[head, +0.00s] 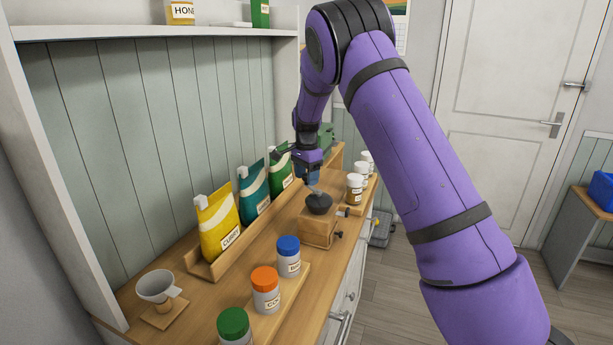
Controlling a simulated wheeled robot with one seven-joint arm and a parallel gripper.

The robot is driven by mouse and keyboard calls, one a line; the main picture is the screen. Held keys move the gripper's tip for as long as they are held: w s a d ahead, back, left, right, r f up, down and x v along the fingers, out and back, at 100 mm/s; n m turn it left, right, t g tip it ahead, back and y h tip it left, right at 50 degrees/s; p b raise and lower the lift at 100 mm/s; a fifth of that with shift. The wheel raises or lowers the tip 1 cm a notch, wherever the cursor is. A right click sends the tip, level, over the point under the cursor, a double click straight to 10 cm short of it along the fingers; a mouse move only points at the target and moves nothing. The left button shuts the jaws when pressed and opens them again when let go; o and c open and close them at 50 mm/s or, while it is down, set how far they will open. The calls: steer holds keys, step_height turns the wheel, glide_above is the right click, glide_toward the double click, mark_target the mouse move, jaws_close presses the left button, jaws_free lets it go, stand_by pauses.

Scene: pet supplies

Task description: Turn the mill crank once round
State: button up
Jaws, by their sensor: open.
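The mill (317,232) stands on the wooden counter, a brown wooden box with a dark rounded top (318,203). A small light-and-dark knob (343,212) shows at its upper right, and a dark knob (340,234) on its side below that. I cannot tell clearly which part is the crank; my gripper and the steep view partly hide the mill's top. My gripper (312,187) points down just above the dark top, with its jaws open. I cannot tell whether it touches the mill.
Yellow, teal and green bags (217,228) stand in a wooden tray behind. Jars with green, orange and blue lids (265,290) stand in front at left; white-lidded jars (354,188) stand right of the mill.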

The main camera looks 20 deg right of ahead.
step_height(320, 180, up, 11)
steer(key=shift+f, duration=0.15)
stand_by(0.4)
